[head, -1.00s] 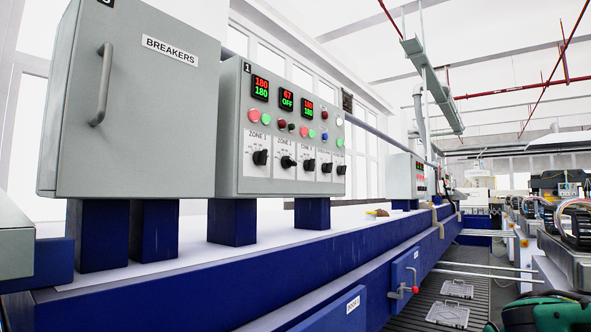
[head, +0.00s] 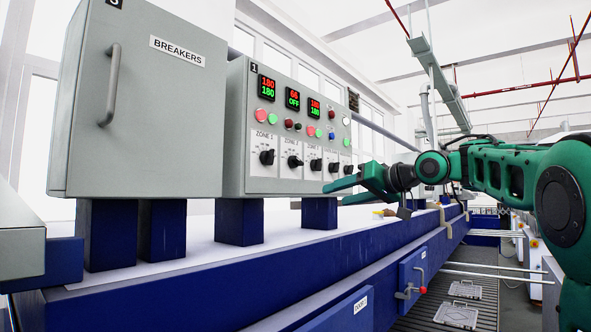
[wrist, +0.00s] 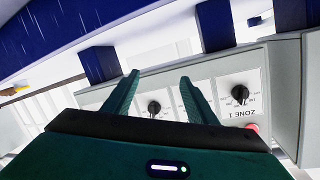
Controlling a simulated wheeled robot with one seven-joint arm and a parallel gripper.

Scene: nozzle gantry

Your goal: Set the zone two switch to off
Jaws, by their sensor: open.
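The zone two switch (head: 294,161) is a black rotary knob on a white plate, second from the left on the grey control panel (head: 238,150). The display above it (head: 292,99) reads 66 over OFF. I cannot make out the exact setting its pointer marks. My gripper (head: 335,194) is open and empty, in front of the panel's lower right in the head view, apart from the knobs. In the upside-down wrist view, a knob that seems to be zone two (wrist: 154,107) shows between the open fingers; the zone one knob (wrist: 240,93) is to their right.
The zone one knob (head: 267,157) is left of zone two, with more knobs to the right. A grey breakers cabinet (head: 150,120) with a handle stands left of the panel. A blue beam (head: 230,270) runs below. Free floor lies at the right.

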